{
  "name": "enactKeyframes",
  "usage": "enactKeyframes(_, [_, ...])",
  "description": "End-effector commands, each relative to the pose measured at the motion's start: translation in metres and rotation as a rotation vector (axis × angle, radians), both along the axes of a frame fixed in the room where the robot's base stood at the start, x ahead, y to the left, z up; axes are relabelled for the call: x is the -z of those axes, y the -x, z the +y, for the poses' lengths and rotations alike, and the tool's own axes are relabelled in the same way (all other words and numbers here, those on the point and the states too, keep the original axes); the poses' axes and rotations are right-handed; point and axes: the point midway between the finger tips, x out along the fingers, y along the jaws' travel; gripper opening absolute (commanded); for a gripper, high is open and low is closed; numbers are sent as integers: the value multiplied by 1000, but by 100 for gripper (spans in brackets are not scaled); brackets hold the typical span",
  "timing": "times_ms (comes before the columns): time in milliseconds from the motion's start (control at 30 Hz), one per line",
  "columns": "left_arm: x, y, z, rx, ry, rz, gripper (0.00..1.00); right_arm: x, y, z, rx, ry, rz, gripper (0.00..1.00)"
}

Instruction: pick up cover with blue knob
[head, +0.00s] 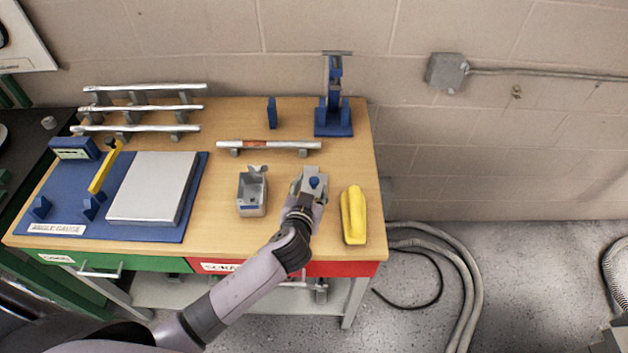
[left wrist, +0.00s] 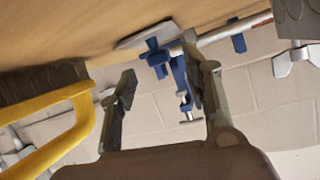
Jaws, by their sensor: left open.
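The cover (head: 322,190), a small grey plate with a blue knob (head: 314,182) on top, lies on the wooden table right of centre in the head view. My left gripper (head: 305,197) is at its front edge, partly overlapping it. In the left wrist view, which is upside down, my left gripper (left wrist: 160,78) is open, with its fingers apart and nothing held. The cover (left wrist: 148,35) seems to show just beyond the fingers, with blue below it. I cannot tell whether the gripper touches it. My right gripper is not in view.
A grey open box (head: 252,207) stands left of the gripper. A yellow handled object (head: 353,216) lies close on the right. A rod on supports (head: 268,145) and a blue stand (head: 334,120) are behind. The angle gauge board (head: 194,205) is at the left.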

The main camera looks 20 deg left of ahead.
Motion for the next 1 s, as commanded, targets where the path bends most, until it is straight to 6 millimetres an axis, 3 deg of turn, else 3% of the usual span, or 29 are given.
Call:
enactKeyframes(200, [8, -21, 1, 0, -1, 1, 45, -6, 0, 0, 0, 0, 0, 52])
enactKeyframes(467, [10, -22, 2, 1, 0, 1, 45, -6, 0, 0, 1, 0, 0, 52])
enactKeyframes(1000, [10, -22, 2, 1, 0, 1, 9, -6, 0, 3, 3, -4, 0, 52])
